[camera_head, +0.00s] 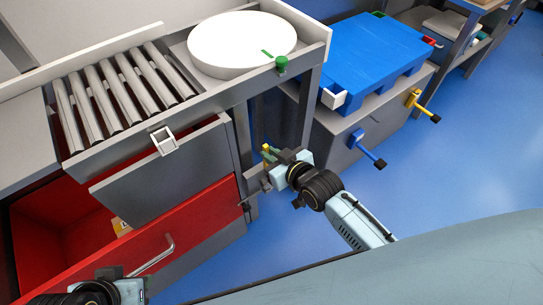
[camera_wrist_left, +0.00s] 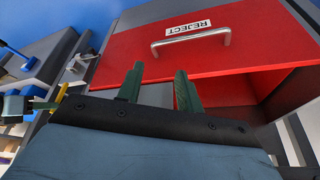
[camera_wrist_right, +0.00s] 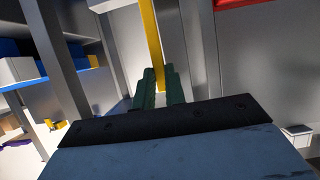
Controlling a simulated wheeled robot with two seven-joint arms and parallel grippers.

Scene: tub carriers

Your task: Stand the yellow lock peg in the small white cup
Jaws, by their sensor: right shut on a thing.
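The yellow lock peg (camera_head: 267,152) is in my right gripper (camera_head: 262,172), held in the air in front of the frame post right of the open drawer. In the right wrist view the yellow peg (camera_wrist_right: 152,45) rises from between the nearly closed fingers (camera_wrist_right: 161,88). A small white square cup (camera_head: 164,141) is fixed to the front of the roller bench, left of and apart from the peg. Another white cup-like block (camera_head: 333,98) sits at the blue pallet's near corner; I cannot tell its inside. My left gripper (camera_wrist_left: 158,88) is open and empty, facing the red drawer front.
The red drawer (camera_head: 185,225) stands open; its handle (camera_head: 152,258) is near my left gripper. Blue (camera_head: 370,150) and yellow (camera_head: 420,106) levers stick out at right. Blue floor is clear.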

